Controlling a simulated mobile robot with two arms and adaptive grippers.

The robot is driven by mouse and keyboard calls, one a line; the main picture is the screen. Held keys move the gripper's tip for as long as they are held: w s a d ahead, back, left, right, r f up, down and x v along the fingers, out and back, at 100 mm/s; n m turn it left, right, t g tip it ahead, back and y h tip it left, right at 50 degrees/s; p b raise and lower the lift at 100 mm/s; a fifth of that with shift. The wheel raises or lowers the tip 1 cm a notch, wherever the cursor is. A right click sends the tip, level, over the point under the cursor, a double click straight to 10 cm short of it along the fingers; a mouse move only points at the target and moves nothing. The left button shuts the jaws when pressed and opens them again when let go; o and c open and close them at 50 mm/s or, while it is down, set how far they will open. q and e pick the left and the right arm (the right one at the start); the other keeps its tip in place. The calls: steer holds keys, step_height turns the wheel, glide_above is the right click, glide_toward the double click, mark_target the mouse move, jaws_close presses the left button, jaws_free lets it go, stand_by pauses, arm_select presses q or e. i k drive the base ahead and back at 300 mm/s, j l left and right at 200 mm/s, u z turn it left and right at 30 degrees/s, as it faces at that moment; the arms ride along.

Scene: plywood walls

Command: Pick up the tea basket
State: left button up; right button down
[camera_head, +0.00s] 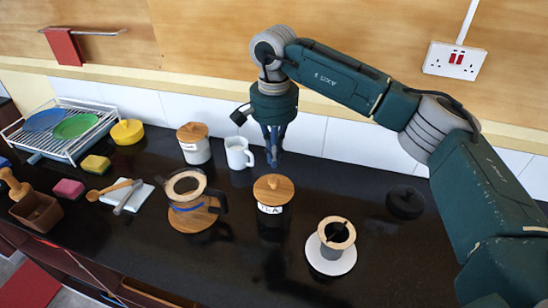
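A dark cup-shaped thing with a wooden rim (337,233), likely the tea basket, stands on a round white saucer (332,266) at the front right of the counter. A thin dark piece shows in its opening. My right gripper (273,158) points down behind and left of it, above the counter near the wall, well apart from it. The gripper's fingers look close together, but their gap is not clear from this angle. I see nothing held in it. My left gripper is not in view.
A dark labelled jar with a wooden lid (273,188) stands below my gripper in the picture. A glass pot (187,188), white mug (239,153) and white canister (194,149) stand left. A black round thing (405,202) lies right.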

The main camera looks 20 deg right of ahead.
mark_target(335, 239)
steer(key=k, duration=1.5)
